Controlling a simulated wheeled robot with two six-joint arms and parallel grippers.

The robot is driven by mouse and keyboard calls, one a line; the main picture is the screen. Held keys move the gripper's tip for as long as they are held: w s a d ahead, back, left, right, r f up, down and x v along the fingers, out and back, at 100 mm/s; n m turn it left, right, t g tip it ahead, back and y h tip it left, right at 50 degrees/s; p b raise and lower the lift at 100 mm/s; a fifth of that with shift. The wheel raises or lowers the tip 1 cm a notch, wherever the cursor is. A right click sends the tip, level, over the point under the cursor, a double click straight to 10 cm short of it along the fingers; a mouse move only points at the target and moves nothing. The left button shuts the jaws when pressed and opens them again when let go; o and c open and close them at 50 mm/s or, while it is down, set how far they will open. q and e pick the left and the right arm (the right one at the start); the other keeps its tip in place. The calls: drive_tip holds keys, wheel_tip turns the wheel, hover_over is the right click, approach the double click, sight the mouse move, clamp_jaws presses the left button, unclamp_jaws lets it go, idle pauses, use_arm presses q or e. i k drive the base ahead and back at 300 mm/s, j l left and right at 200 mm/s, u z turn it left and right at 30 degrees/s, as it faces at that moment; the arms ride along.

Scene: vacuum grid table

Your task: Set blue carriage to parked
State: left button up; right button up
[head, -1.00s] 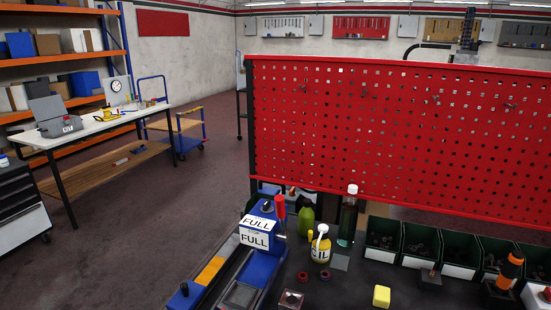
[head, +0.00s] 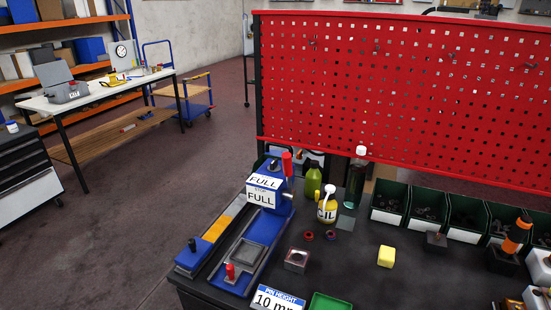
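A blue machine stands at the left end of the dark workbench in the head view. Its blue upper block (head: 284,206) carries white signs reading FULL (head: 263,189) and has a red-topped handle (head: 286,163). In front of it is a blue bed with a square grey plate (head: 248,253) and a red knob (head: 229,270). Along its left side runs a rail with a yellow strip (head: 215,228); a blue block with a black knob (head: 193,256) sits at its near end. No label says which blue part is the carriage. Neither of my grippers is in view.
Dark green bins (head: 388,203) line the back below a red pegboard (head: 400,95).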

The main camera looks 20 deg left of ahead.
sight(192, 255)
drive_tip(key=u, duration=1.15)
